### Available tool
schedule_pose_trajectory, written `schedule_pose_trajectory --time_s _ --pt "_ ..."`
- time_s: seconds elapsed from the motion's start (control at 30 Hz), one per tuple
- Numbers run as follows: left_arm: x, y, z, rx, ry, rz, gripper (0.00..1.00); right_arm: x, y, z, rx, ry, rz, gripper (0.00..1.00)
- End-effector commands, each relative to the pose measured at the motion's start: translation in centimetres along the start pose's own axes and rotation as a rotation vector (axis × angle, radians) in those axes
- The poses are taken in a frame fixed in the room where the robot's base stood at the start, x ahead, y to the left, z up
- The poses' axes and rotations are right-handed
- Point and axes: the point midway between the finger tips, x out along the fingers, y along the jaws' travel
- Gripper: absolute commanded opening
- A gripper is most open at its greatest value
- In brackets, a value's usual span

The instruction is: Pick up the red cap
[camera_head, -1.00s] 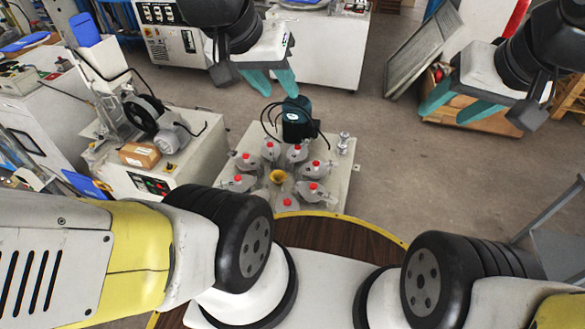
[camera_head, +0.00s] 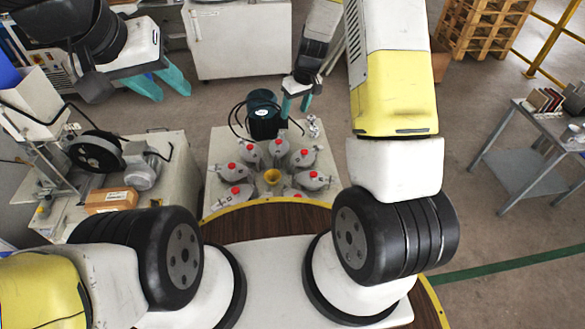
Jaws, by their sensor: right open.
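Several red caps, such as one in front (camera_head: 235,190), one at the left (camera_head: 231,168), two at the back (camera_head: 254,141) (camera_head: 278,141) and two at the right (camera_head: 304,152) (camera_head: 313,174), sit on grey metal vessels. These form a ring around a yellow funnel (camera_head: 271,177) on a pale table (camera_head: 219,140). My left gripper (camera_head: 164,84) is open and empty, left of and beyond the table.
A dark teal machine with black hoses (camera_head: 262,112) stands at the table's back, beside my right gripper. A silver fitting (camera_head: 314,127) stands at the back right corner. A bench with a cardboard box (camera_head: 111,201) is at the left. Open floor lies right of the table.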

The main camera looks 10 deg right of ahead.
Motion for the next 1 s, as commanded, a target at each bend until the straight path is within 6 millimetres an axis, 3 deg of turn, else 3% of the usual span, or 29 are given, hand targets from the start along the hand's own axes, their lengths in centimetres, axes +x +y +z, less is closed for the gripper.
schedule_pose_trajectory --time_s 0.03,0.2,0.3,0.4,0.5,0.6,1.0 --pt "0.0 0.0 0.0 0.0 0.0 0.0 0.36 4.0 0.4 0.7 -0.025 -0.036 0.001 0.59" --pt "0.0 0.0 0.0 0.0 0.0 0.0 0.36 15.3 1.4 3.5 -0.128 -0.121 0.015 0.59" --pt "0.0 0.0 0.0 0.0 0.0 0.0 0.36 21.2 1.6 6.1 -0.191 -0.166 0.021 0.59" --pt "0.0 0.0 0.0 0.0 0.0 0.0 0.36 25.9 1.6 8.7 -0.246 -0.203 0.026 0.59" --pt "0.0 0.0 0.0 0.0 0.0 0.0 0.36 29.1 1.5 10.8 -0.286 -0.23 0.027 0.59" --pt "0.0 0.0 0.0 0.0 0.0 0.0 0.36 31.0 1.4 12.1 -0.312 -0.245 0.029 0.59" --pt "0.0 0.0 0.0 0.0 0.0 0.0 0.36 35.5 1.4 13.6 -0.324 -0.254 0.028 0.59"
